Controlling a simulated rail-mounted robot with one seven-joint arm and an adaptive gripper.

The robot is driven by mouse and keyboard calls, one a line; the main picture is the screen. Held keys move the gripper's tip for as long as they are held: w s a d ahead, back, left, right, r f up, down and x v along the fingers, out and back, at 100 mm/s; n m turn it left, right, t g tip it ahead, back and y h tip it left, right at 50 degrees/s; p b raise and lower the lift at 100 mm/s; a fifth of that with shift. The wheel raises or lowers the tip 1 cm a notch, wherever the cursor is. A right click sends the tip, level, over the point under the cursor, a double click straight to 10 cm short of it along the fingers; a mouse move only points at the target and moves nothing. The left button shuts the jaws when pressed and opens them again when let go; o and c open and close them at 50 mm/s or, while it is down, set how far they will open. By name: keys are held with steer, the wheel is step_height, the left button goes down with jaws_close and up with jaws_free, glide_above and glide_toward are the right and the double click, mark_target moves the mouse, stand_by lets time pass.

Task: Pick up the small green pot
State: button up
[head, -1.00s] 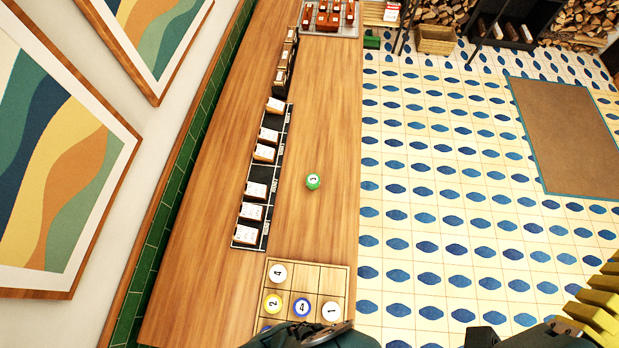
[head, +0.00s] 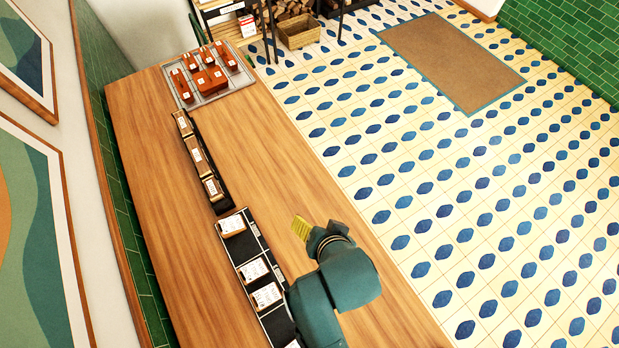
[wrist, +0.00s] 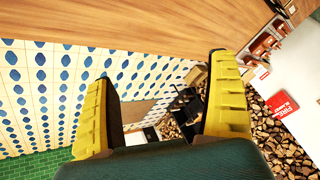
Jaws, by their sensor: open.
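The small green pot does not show in either view now; my arm covers part of the wooden counter in the head view. My gripper (head: 302,228) is above the counter, to the right of the dark rack, with its yellow fingers toward the far end. In the wrist view my gripper (wrist: 162,70) has its two yellow fingers wide apart with nothing between them.
The wooden counter (head: 270,150) is clear beyond my gripper. A dark rack (head: 243,247) with white cards runs along its left part. A grey tray (head: 205,103) of reddish-brown blocks sits at the far end. A brown mat (head: 450,60) lies on the tiled floor.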

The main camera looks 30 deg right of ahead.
steer(key=s+f+m+g+b, duration=0.1)
steer(key=s+f+m+g, duration=0.4)
steer(key=s+f, duration=0.8)
steer(key=shift+n+g+y, duration=0.3)
steer(key=shift+n+g, duration=0.1)
steer(key=shift+n, duration=0.2)
steer(key=f, duration=0.6)
steer(key=d+f+b, duration=0.1)
steer(key=f, duration=0.2)
steer(key=shift+s+f, duration=0.3)
steer(key=shift+s, duration=0.05)
step_height(320, 180, down, 6)
steer(key=shift+f, duration=0.1)
steer(key=c, duration=1.4)
